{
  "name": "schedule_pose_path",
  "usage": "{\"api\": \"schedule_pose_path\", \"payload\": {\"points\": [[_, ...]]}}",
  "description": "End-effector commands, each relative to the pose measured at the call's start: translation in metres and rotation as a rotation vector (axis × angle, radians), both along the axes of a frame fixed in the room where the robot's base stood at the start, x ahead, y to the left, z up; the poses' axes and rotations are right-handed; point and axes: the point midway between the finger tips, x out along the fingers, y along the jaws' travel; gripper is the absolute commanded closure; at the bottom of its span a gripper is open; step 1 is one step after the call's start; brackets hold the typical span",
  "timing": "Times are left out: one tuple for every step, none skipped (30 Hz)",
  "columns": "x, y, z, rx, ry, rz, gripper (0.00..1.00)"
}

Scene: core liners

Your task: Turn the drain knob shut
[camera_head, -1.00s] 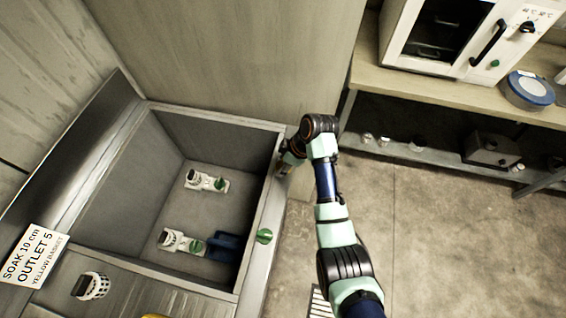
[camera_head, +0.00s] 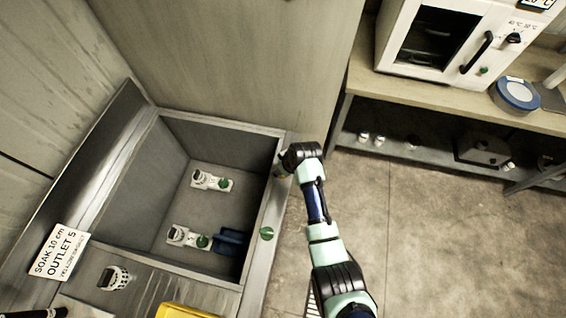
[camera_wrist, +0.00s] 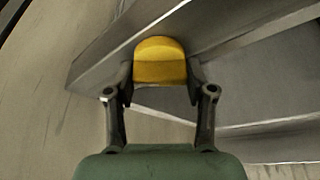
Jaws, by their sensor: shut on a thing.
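In the wrist view, my gripper (camera_wrist: 157,78) is shut on a yellow knob (camera_wrist: 160,62) with a rounded top, one finger on each side. The knob is at the metal edge of the sink. In the head view, my gripper (camera_head: 280,171) is at the right rim of the grey sink (camera_head: 274,200), near its far corner. The knob is hidden there behind my arm. A green knob (camera_head: 266,233) sits on the same rim, nearer the camera. The knob's exact turn angle cannot be told.
Inside the sink are two white fittings with green knobs (camera_head: 210,180) (camera_head: 187,238) and a blue piece (camera_head: 232,242). A yellow basket (camera_head: 185,312) shows at the bottom. A bench with a white oven (camera_head: 450,40) stands right.

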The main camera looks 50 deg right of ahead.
Motion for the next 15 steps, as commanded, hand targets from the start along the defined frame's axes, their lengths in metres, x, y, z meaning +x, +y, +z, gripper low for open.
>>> {"api": "schedule_pose_path", "payload": {"points": [[0.0004,0.0011,0.0058,0.0,0.0,-0.039,0.81],[0.0007,0.0012,0.0057,0.001,0.0,-0.067,0.81],[0.0005,0.001,0.0055,-0.001,0.0,-0.105,0.81],[0.0006,0.0008,0.0053,-0.001,0.0,-0.134,0.81],[0.0004,0.001,0.005,0.0,0.001,-0.162,0.81],[0.0005,0.0009,0.0047,-0.001,0.0,-0.199,0.81],[0.0007,0.0011,0.0046,0.0,0.0,-0.227,0.81],[0.0007,0.0011,0.0044,-0.001,0.0,-0.256,0.81],[0.0008,0.001,0.0043,0.0,-0.001,-0.295,0.81],[0.0007,0.0007,0.0042,-0.001,0.0,-0.323,0.81],[0.0006,0.0008,0.0039,-0.001,0.0,-0.351,0.81],[0.0007,0.0008,0.0036,-0.001,0.0,-0.389,0.81],[0.001,0.0009,0.0035,-0.001,-0.001,-0.417,0.81],[0.0012,0.0009,0.0035,0.0,-0.001,-0.446,0.81],[0.0011,0.0007,0.0032,-0.001,-0.001,-0.483,0.81]]}}
